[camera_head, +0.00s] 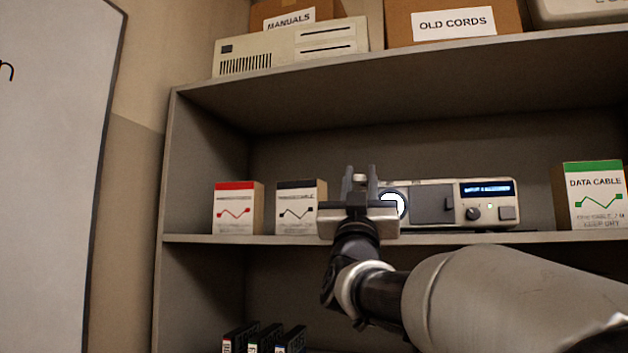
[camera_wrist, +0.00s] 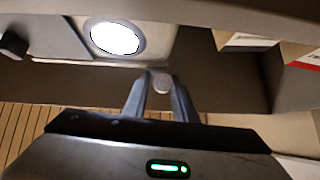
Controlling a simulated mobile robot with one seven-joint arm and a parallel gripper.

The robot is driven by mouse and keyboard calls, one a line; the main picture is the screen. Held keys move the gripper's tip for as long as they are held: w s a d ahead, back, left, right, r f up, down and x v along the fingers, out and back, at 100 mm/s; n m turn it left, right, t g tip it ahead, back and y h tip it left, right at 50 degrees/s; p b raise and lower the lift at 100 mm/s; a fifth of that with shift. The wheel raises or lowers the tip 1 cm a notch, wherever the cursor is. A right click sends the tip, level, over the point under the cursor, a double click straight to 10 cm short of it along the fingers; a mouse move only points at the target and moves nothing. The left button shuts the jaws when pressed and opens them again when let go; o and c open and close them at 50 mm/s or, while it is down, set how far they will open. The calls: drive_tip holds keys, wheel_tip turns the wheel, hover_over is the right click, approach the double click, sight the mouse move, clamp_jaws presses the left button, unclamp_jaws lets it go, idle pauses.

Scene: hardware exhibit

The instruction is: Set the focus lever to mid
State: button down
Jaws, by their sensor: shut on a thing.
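A beige projector (camera_head: 450,205) with a glowing round lens stands on the middle shelf; its lens (camera_wrist: 115,38) also shows bright in the wrist view. My gripper (camera_head: 360,178) is in front of the projector's left end and hides that part in the head view. In the wrist view my gripper (camera_wrist: 161,88) has its two fingers on either side of a small pale round knob, the focus lever's tip (camera_wrist: 161,83), and is shut on it. The rest of the lever and its scale are hidden, so I cannot tell its setting.
A red-topped box (camera_head: 236,208) and a black-topped box (camera_head: 298,208) stand left of the projector. A data cable box (camera_head: 592,197) stands at the right. The shelf board (camera_head: 540,237) runs below, and another shelf is overhead.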

drive_tip(key=shift+s+y, duration=0.1)
drive_tip(key=shift+y, duration=0.2)
drive_tip(key=shift+s+d+f+n+t+y+b, duration=0.15)
drive_tip(key=shift+s+d+y+b, duration=0.5)
drive_tip(key=shift+b, duration=0.85)
drive_tip(key=shift+s+d+r+n+t+y+b, duration=0.1)
drive_tip(key=shift+s+d+n+t+y+b, duration=0.2)
drive_tip(key=shift+d+b, duration=0.9)
drive_tip(key=shift+s+d+f+n+t+y+b, duration=0.15)
drive_tip(key=shift+s+d+y+b, duration=0.3)
drive_tip(key=shift+b, duration=1.35)
drive_tip(key=shift+s+d+r, duration=0.1)
drive_tip(key=c, duration=1.6)
unclamp_jaws()
drive_tip(key=shift+d, duration=0.1)
drive_tip(key=shift+o, duration=0.2)
